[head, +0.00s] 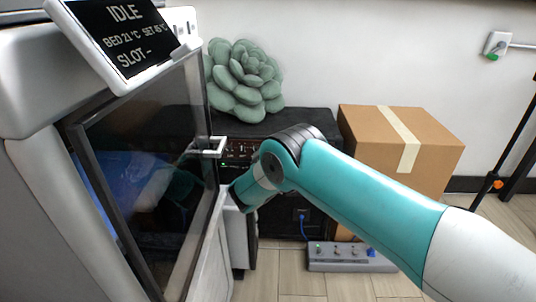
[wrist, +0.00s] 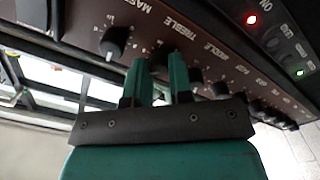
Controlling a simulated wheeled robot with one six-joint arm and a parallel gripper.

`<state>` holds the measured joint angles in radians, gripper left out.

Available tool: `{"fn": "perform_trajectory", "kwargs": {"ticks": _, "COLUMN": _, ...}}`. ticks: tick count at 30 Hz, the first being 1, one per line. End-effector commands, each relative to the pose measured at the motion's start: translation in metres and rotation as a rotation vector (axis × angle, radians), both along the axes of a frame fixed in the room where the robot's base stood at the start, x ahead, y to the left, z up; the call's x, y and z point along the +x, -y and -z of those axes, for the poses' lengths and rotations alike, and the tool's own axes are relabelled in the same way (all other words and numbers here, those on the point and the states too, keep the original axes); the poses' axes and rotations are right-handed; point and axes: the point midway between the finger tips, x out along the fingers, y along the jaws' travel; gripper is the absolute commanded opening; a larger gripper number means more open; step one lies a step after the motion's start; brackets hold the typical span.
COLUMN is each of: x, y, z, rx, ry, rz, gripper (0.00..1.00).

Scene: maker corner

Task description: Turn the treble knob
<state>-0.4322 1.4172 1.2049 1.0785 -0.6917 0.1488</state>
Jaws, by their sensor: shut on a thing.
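In the wrist view, the dark amplifier panel (wrist: 222,62) carries a row of knobs with printed labels. My gripper (wrist: 158,68) has its two teal fingers on either side of the treble knob (wrist: 160,55), under the label TREBLE, and is shut on it. The fingers hide most of that knob, so its pointer cannot be read. In the head view, the black amplifier (head: 290,123) stands against the wall, with my teal arm reaching to its front. My gripper's fingertips are hidden there.
A 3D printer with a glass door (head: 150,170) stands close on the left. The master knob (wrist: 115,42) is just left of my fingers, with several more knobs to the right. A green plush succulent (head: 243,80) sits on the amplifier.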

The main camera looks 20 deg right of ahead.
Motion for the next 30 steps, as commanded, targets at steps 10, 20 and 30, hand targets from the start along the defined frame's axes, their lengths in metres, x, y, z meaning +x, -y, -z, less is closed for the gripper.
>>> {"fn": "perform_trajectory", "kwargs": {"ticks": 10, "x": -0.0006, "y": 0.0007, "z": 0.002, "rx": -0.22, "ry": -0.075, "rz": 0.002, "gripper": 0.0}}
{"fn": "perform_trajectory", "kwargs": {"ticks": 20, "x": -0.0008, "y": 0.0007, "z": 0.0023, "rx": -0.303, "ry": -0.102, "rz": 0.002, "gripper": 0.0}}
{"fn": "perform_trajectory", "kwargs": {"ticks": 30, "x": -0.0008, "y": 0.0009, "z": 0.0025, "rx": -0.311, "ry": -0.105, "rz": 0.003, "gripper": 0.0}}
